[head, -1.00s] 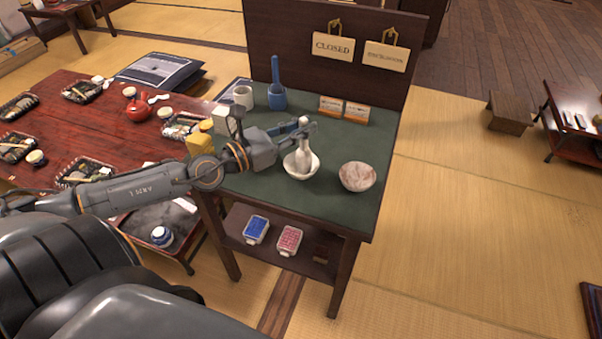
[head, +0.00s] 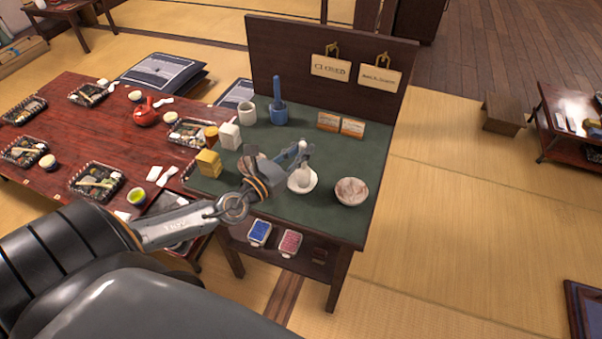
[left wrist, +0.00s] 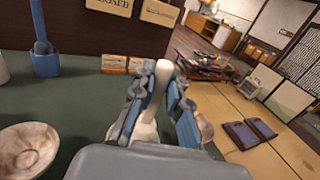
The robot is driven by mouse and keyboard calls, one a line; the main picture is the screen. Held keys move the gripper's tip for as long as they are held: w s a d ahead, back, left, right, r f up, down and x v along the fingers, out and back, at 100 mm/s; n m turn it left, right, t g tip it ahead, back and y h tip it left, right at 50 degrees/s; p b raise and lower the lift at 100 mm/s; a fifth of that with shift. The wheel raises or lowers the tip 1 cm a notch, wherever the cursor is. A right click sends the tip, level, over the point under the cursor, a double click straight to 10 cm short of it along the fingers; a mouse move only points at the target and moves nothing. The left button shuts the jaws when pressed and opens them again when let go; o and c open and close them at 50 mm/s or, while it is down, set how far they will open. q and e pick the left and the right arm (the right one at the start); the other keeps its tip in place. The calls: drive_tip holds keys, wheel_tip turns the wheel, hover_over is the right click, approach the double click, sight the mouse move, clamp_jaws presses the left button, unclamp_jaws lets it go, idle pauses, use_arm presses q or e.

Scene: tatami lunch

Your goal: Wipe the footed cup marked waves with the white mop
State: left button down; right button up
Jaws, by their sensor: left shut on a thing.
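The white mop (head: 303,158) stands upright in a white bowl-like holder (head: 301,187) on the green-topped stand. My left gripper (head: 302,150) is shut on the mop's handle, which also shows between the fingers in the left wrist view (left wrist: 156,84). The mop's lower end is partly hidden. A plain pale cup (head: 247,113) stands at the back left. I cannot make out a wave mark on either vessel. My right gripper is not in view.
A blue mop in its blue holder (head: 278,114) stands at the back. Small orange boxes (head: 340,124) lie near the back panel with hanging signs. Yellow (head: 208,163) and white (head: 229,135) blocks stand at the left edge.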

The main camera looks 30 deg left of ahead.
use_arm(q)
drive_tip(key=n+y+p, duration=0.1)
drive_tip(key=y+p, duration=0.1)
drive_tip(key=n+y+p, duration=0.1)
drive_tip(key=y+p, duration=0.1)
drive_tip(key=p, duration=0.1)
drive_tip(key=shift+r+n, duration=0.35)
drive_tip(key=shift+n, duration=0.05)
drive_tip(key=n+g+y, duration=0.1)
drive_tip(key=y, duration=0.1)
drive_tip(key=n+g+y+p, duration=0.1)
drive_tip(key=n+y, duration=0.1)
drive_tip(key=y, duration=0.1)
drive_tip(key=f+n+y, duration=0.1)
drive_tip(key=n+y, duration=0.1)
drive_tip(key=y, duration=0.1)
drive_tip(key=shift+w+g+p, duration=0.3)
drive_tip(key=shift+g, duration=0.1)
drive_tip(key=shift+a+n+g+y+b, duration=0.1)
drive_tip(key=shift+n+g+y+b, duration=0.3)
drive_tip(key=shift+n+g+y, duration=1.1)
drive_tip(key=shift+n+y, duration=0.1)
drive_tip(key=shift+y, duration=0.2)
drive_tip(key=shift+a, duration=0.1)
drive_tip(key=shift+r, duration=0.1)
